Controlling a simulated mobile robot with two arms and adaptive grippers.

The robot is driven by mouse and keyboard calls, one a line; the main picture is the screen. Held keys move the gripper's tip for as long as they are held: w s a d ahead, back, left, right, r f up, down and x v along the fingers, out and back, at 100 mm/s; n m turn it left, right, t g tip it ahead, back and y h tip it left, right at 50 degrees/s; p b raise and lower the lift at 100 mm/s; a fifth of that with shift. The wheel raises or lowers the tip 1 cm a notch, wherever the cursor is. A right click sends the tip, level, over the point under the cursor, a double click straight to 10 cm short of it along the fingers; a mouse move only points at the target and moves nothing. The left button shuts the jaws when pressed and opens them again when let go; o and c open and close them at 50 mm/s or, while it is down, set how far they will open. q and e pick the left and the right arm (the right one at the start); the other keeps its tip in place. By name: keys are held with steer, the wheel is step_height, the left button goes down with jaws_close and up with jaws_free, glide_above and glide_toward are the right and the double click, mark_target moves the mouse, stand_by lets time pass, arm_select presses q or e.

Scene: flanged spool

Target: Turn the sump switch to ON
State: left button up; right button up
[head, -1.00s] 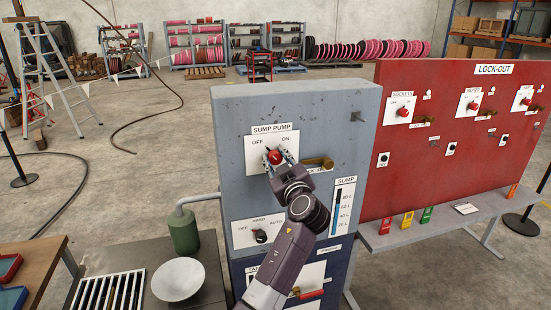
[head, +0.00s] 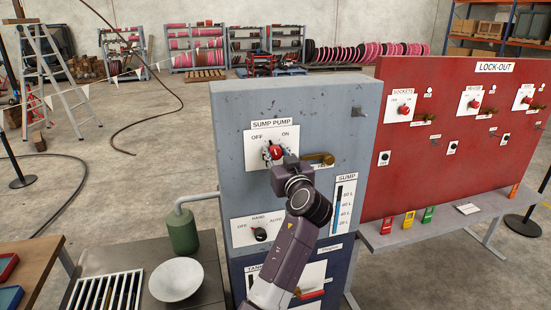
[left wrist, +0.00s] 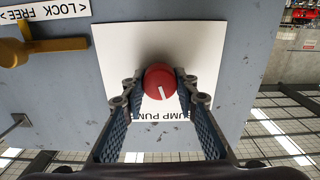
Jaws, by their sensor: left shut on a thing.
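The sump switch is a red round knob (head: 275,153) on a white plate (head: 255,154) marked OFF and ON, under a SUMP PUMP label (head: 276,125) on the grey panel. My left gripper (head: 276,154) is shut on the knob, one finger on each side. In the left wrist view the knob (left wrist: 160,81) sits between the pads of my left gripper (left wrist: 158,88). Its white pointer line runs toward the SUMP PUMP label (left wrist: 180,116), slightly tilted; OFF and ON are hidden there. My right gripper is not in view.
A brass lever (head: 319,158) sits close right of the switch plate, by the fingers; in the left wrist view it is by a LOCK FREE label (left wrist: 43,9). A HAND/AUTO switch (head: 260,234) is below. A red lock-out board (head: 440,165) stands to the right.

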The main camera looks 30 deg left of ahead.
arm_select(q)
steer(key=m, duration=0.2)
steer(key=shift+f+m, duration=0.1)
steer(key=shift+m, duration=0.3)
steer(key=m, duration=0.2)
steer(key=shift+m, duration=0.4)
steer(key=m+p, duration=0.1)
steer(key=m, duration=0.4)
steer(key=shift+w, duration=0.1)
steer(key=shift+m, duration=0.3)
steer(key=o, duration=1.2)
steer(key=shift+d, duration=0.1)
steer(key=shift+c, duration=0.2)
